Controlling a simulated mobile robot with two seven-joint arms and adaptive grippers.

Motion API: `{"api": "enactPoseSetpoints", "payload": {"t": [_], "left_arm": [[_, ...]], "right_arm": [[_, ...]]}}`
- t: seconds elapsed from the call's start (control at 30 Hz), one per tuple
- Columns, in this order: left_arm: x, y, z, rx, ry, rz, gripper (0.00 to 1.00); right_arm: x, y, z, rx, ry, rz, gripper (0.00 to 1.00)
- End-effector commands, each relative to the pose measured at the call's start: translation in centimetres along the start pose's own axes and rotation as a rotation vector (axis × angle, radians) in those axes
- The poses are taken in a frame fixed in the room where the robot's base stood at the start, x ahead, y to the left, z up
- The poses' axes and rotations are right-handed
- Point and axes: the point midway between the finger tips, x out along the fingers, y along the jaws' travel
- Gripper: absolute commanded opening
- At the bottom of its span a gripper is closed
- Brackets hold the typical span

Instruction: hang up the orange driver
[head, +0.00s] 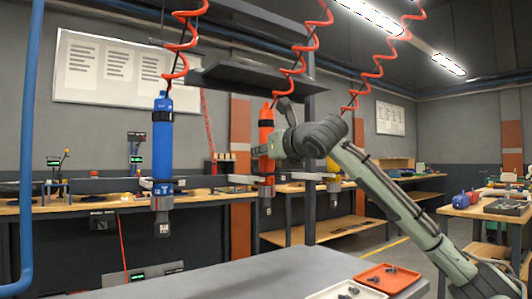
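The orange driver (266,124) is upright below a red coiled cord, near the middle of the head view. Its lower part shows beside a grey bracket (240,179); I cannot tell whether it rests in the bracket. My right arm reaches in from the lower right, and my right gripper (264,150) is at the driver's body, partly overlapping it. The fingers are too small and covered to show whether they are closed on it. My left gripper is not in view.
A blue driver (162,140) hangs upright at left on its own coil, near another bracket (160,186). A yellow thing (333,166) shows behind my arm. The grey table (240,274) in front holds an orange tray (388,278) and a white tray (345,291) with small dark parts.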

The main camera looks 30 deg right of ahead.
Motion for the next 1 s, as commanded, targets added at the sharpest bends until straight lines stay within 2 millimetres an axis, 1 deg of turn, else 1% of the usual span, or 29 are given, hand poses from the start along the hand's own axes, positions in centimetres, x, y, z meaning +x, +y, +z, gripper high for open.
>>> {"api": "enactPoseSetpoints", "payload": {"t": [0.33, 0.37, 0.57, 0.87, 1.0], "left_arm": [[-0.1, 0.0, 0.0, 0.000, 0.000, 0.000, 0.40], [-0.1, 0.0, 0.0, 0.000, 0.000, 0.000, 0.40], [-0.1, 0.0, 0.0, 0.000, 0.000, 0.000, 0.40], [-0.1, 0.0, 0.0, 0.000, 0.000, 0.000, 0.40], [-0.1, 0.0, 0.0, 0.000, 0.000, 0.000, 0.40]], "right_arm": [[-0.1, 0.0, -0.2, 0.000, -0.006, 0.001, 0.00], [-0.1, 0.0, -0.2, 0.000, -0.006, 0.001, 0.29], [0.0, 0.0, -0.2, 0.000, -0.004, 0.001, 0.54], [0.0, 0.0, -0.6, -0.001, 0.003, 0.000, 0.54], [-1.1, 0.0, -0.5, -0.002, 0.001, -0.001, 0.54]]}}
